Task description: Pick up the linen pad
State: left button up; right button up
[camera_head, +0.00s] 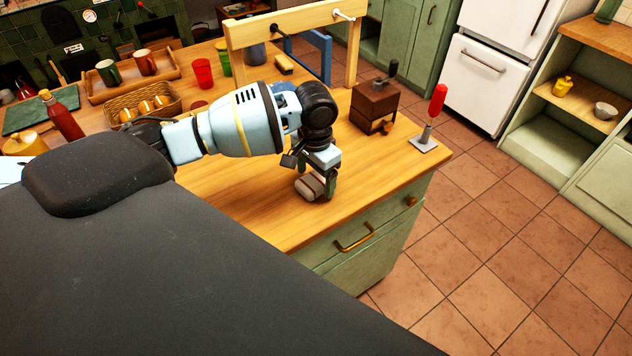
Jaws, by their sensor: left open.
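A small grey-beige rounded pad (309,187), which looks like the linen pad, lies on the wooden counter near its front edge. My left gripper (322,184) points down at it, with a dark finger along the pad's right side. The jaws are open; the gripper hides part of the pad, and I cannot tell whether the fingers touch it. My right gripper is out of view.
A wooden grinder (376,105) and a red-handled tool on a metal base (431,118) stand to the right. A wooden frame (290,40) rises behind. A basket (143,104), a red bottle (62,117) and cups (203,73) crowd the left.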

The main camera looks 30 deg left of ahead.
aim_at(316, 178)
pick_arm(q)
jog(key=c, duration=1.1)
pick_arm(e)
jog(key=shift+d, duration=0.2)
pick_arm(q)
jog(key=shift+r, duration=0.15)
